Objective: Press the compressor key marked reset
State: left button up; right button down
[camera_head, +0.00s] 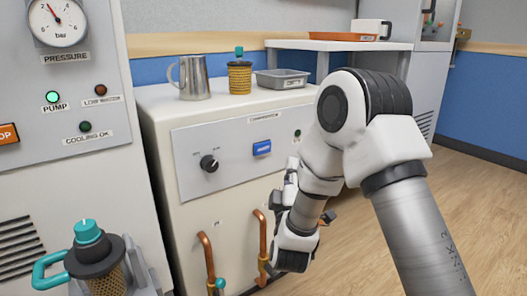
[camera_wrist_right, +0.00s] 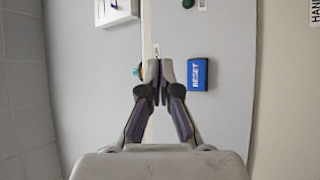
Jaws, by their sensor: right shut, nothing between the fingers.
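The blue reset key (camera_head: 262,148) is on the grey front panel (camera_head: 225,170) of the white compressor cabinet, right of a black knob. In the right wrist view the blue key (camera_wrist_right: 201,74) shows its white RESET lettering turned sideways. My right gripper (camera_wrist_right: 159,70) is shut and empty. In that view its fingertips appear just left of the key, and I see no contact. In the head view my right gripper (camera_head: 290,184) is partly hidden by its own arm, below and right of the key. My left gripper is not in view.
A metal jug (camera_head: 194,78), a brass-mesh filter (camera_head: 240,77) and a metal tray (camera_head: 282,79) stand on the cabinet. Copper pipes (camera_head: 206,258) rise in front below the panel. A panel with a pressure gauge (camera_head: 57,20) stands left. Open floor lies right.

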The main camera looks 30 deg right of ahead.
send_near(270, 142)
jog(key=w+d+r, duration=0.2)
jog(key=d, duration=0.1)
jog(key=shift+w+r, duration=0.1)
jog(key=shift+w, duration=0.5)
dwell(0.9)
jog(key=shift+w+p, duration=0.4)
